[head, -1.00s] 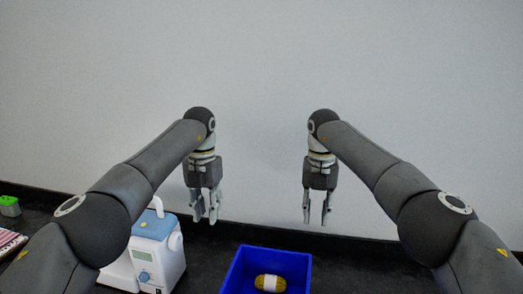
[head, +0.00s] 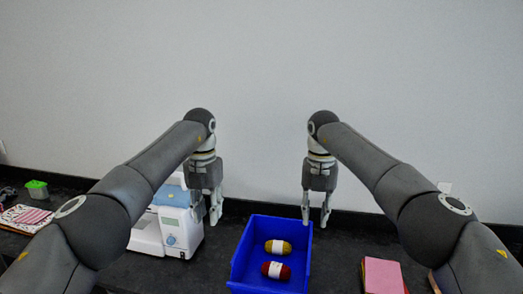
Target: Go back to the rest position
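My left gripper (head: 207,212) hangs pointing down over the counter, in front of the right end of the sewing machine in the picture. Its fingers are a little apart and nothing shows between them. My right gripper (head: 315,217) also points down, near the right back corner of the blue bin (head: 240,268). Its fingers are parted and empty. Both arms are held up and out in a near mirrored pose. The bin holds a yellow yarn skein (head: 270,247) and a red yarn skein (head: 268,270), each with a white band.
The white and blue sewing machine (head: 172,235) stands left of the bin. A green-topped box (head: 37,189) and striped cloths (head: 28,217) lie at far left. A pink pad (head: 383,275) lies at right. A plain wall rises behind the dark counter (head: 340,262).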

